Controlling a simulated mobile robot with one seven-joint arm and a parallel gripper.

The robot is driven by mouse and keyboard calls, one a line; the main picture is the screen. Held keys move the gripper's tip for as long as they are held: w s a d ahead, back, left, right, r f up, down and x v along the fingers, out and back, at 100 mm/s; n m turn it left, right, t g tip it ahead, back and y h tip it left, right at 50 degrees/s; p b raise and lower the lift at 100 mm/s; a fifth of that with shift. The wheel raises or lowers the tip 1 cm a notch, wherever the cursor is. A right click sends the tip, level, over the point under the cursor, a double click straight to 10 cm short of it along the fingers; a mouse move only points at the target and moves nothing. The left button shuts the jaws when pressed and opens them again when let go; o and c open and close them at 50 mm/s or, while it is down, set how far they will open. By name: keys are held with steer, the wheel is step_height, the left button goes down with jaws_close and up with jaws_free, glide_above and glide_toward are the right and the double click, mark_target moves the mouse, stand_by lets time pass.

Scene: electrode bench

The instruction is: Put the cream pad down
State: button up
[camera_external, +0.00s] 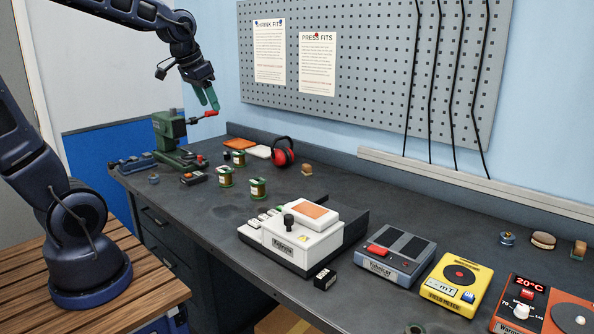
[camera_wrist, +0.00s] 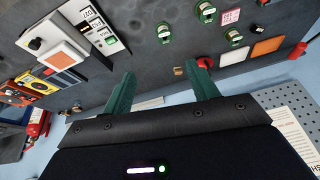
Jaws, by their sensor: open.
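A flat cream pad (camera_external: 258,151) lies on the bench towards the wall, beside an orange pad (camera_external: 239,143) and left of the red earmuffs. In the wrist view the cream pad (camera_wrist: 234,57) lies next to the orange pad (camera_wrist: 267,46). My gripper (camera_external: 209,98) is up in the air above the green press at the back left, apart from the pad. In the wrist view its two green fingers (camera_wrist: 163,85) are spread, with nothing held between them.
The green press (camera_external: 172,135) with its red-tipped handle stands below my gripper. Red earmuffs (camera_external: 283,151) and several green-ended spools (camera_external: 258,188) stand nearby. A white machine (camera_external: 290,240) carries a white-framed orange plate. Dark bench top is clear between spools and machine.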

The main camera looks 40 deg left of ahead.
steer(key=s+f+n, duration=0.1)
steer(key=s+f, duration=0.1)
steer(key=s, duration=1.3)
steer(key=shift+s+a+n, duration=0.25)
steer(key=shift+n, duration=0.05)
